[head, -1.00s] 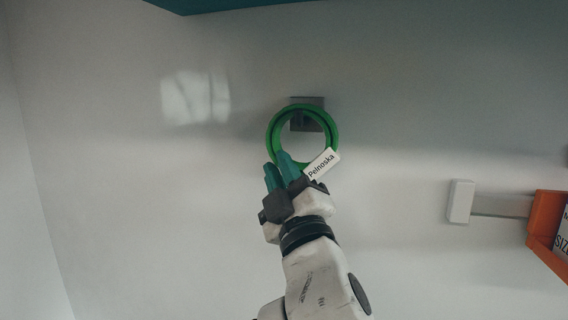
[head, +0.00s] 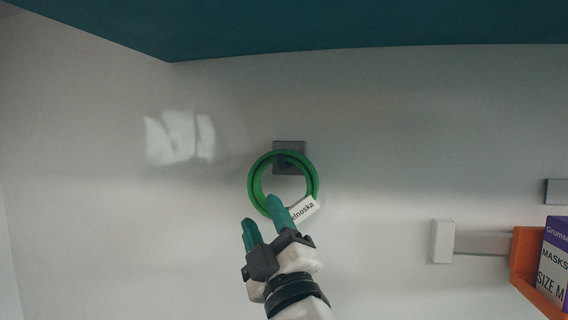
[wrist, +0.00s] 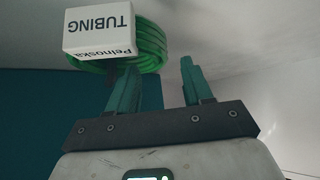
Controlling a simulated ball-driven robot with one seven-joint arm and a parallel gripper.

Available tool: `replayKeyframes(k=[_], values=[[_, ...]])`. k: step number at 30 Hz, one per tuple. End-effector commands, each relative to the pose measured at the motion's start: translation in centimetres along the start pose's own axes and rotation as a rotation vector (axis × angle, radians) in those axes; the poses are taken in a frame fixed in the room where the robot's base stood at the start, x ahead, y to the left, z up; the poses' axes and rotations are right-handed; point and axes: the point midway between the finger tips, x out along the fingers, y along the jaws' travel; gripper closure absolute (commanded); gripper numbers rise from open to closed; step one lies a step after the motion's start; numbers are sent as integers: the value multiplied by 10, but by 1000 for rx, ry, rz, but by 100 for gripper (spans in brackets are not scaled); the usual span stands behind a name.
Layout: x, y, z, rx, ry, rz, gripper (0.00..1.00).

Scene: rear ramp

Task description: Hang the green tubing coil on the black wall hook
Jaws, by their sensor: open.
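The green tubing coil (head: 313,184) is an upright ring against the wall, with a white label (head: 303,209) at its lower right. Its top crosses the black wall hook (head: 289,146), whose dark arm shows just inside the ring's top; the coil appears to hang on it. My gripper (head: 260,211) is open below the coil's lower left, one teal finger overlapping its lower rim in the head view. In the wrist view the coil (wrist: 152,48) and label (wrist: 98,30) lie beyond the left finger, and nothing is between the fingers. Contact with that finger is unclear.
A teal surface (head: 330,25) spans the top. At right, a white block on a grey rail (head: 443,241) and an orange bin (head: 525,262) with a purple-and-white mask box (head: 556,262) are on the wall. The wall left of the coil is clear.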

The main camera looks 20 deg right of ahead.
Motion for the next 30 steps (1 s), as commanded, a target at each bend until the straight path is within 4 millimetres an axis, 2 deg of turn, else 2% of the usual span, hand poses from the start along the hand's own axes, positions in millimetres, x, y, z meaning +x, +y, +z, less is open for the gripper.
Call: replayKeyframes(k=[9,15,20,30], values=[[-62,-2,1,4,-1,-2,50],[-88,-2,0,3,1,-1,50],[-94,-1,0,1,1,-1,50],[-94,0,0,1,1,0,50]])
